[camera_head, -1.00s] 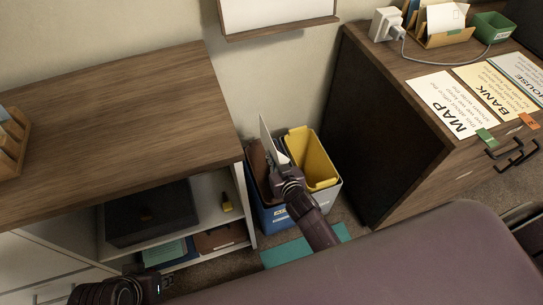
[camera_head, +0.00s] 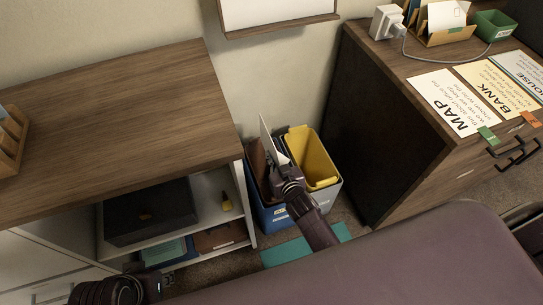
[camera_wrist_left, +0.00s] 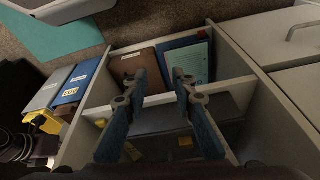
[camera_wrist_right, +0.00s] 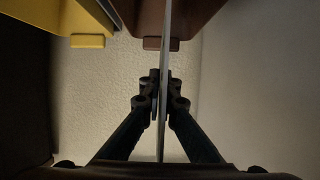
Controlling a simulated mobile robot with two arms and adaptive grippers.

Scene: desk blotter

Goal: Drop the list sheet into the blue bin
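A thin white sheet (camera_head: 267,141), taken to be the list sheet, stands upright above the bins; its writing cannot be read. My right gripper (camera_head: 282,168) is shut on it. In the right wrist view the sheet (camera_wrist_right: 164,105) shows edge-on between the closed fingers (camera_wrist_right: 161,78). The blue bin (camera_head: 283,216) stands on the floor below, with a brown insert (camera_head: 257,160) at its left side; my gripper hides part of its opening. The blue bin also shows in the left wrist view (camera_wrist_left: 77,83). My left gripper (camera_wrist_left: 160,74) is open and empty, facing the low shelf.
A yellow insert (camera_head: 318,160) in a grey bin (camera_head: 331,198) adjoins the blue bin on the right. A wooden cabinet (camera_head: 120,100) stands left and a dark-sided desk (camera_head: 385,130) right, leaving a narrow gap. A teal mat (camera_head: 300,249) lies in front.

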